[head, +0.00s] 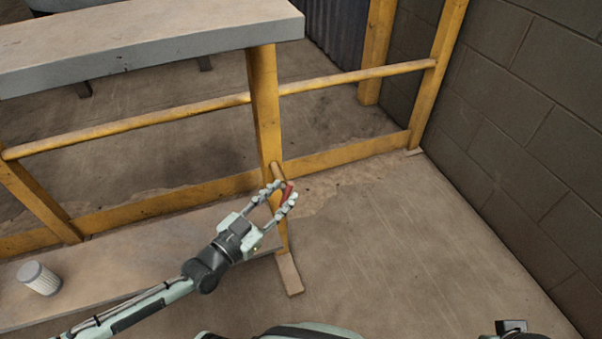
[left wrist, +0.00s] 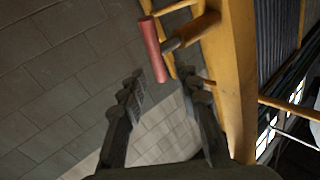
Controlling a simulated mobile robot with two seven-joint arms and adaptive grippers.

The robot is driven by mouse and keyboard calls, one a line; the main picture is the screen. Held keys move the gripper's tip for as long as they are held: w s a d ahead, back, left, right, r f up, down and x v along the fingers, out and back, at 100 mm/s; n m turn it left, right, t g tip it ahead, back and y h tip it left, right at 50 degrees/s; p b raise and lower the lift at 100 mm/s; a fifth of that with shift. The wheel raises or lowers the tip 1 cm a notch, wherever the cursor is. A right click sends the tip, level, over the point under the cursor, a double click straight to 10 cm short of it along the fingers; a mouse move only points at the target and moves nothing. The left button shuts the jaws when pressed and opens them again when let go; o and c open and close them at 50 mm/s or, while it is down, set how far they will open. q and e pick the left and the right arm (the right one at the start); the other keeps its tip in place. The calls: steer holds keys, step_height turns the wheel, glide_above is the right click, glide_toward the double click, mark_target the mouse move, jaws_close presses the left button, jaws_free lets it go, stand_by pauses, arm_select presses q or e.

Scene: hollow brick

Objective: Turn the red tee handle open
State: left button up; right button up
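The red tee handle (left wrist: 153,49) is a short red bar on a grey stem that comes out of a yellow pipe stub (left wrist: 197,30) on a yellow post. In the left wrist view the bar stands slightly tilted, ahead of and between the fingertips. My left gripper (left wrist: 168,85) is open, with a finger on each side and a gap between them. In the head view the red handle (head: 287,192) shows at the fingertips of my left gripper (head: 279,194), partly hidden by them. I cannot tell whether a finger touches it. My right gripper is not clearly in view.
A yellow post (head: 264,110) with rails (head: 350,77) stands behind the handle. A grey slab (head: 150,40) tops the frame. A low bench (head: 130,255) carries a white ribbed cylinder (head: 38,279) at left. A block wall (head: 530,130) stands at right, with clear floor (head: 430,240) before it.

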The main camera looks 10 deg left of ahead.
arm_select(q)
steer(key=x, duration=0.7)
steer(key=shift+w+b, duration=0.2)
steer(key=shift+b, duration=0.15)
arm_select(e)
steer(key=shift+v, duration=0.8)
steer(key=shift+s+d, duration=0.1)
arm_select(q)
jaws_close()
